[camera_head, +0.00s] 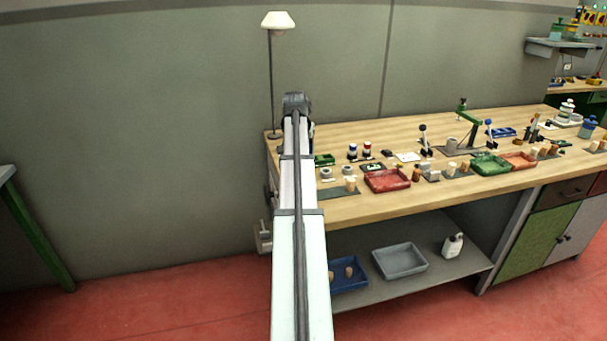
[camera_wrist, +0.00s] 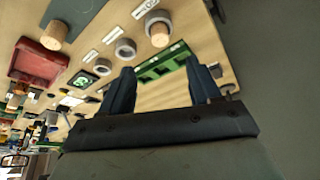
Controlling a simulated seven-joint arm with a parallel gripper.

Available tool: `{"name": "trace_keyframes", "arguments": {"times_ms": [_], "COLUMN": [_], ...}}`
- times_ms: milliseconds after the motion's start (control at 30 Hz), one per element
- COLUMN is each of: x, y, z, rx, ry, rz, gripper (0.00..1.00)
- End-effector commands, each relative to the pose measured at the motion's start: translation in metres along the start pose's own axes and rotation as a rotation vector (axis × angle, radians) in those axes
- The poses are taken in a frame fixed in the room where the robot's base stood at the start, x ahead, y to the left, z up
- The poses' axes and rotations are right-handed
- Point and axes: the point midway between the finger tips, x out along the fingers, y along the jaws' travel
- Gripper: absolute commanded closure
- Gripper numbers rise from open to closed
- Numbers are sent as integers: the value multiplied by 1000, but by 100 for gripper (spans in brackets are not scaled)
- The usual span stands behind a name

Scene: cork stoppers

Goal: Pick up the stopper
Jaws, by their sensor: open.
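My gripper (camera_wrist: 162,88) is open and empty in the wrist view, with its two dark fingers apart above the bench. A tan cork stopper (camera_wrist: 159,37) stands in a grey ring beside a white label, just beyond the fingers in that picture. Another cork stopper (camera_wrist: 54,36) stands on a dark green mat at the upper left of the wrist view. In the head view a stopper (camera_head: 350,184) stands on the grey mat right of my arm.
A green tray (camera_wrist: 156,66) lies under the finger gap in the wrist view. Two grey rings (camera_wrist: 125,48) stand left of the stopper. A red tray (camera_head: 388,181) and several more corks stand along the bench (camera_head: 400,204). A lamp (camera_head: 278,21) rises at its left end.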

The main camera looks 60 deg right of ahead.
Motion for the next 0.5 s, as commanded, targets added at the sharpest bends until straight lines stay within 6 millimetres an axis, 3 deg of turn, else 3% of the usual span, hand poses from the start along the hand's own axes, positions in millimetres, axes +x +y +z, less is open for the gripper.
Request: {"name": "trace_keyframes", "arguments": {"times_ms": [200, 500], "x": [36, 52], "y": [0, 0], "z": [0, 1], "rx": [0, -1], "ry": [-3, -1], "rz": [0, 0], "gripper": [38, 38]}}
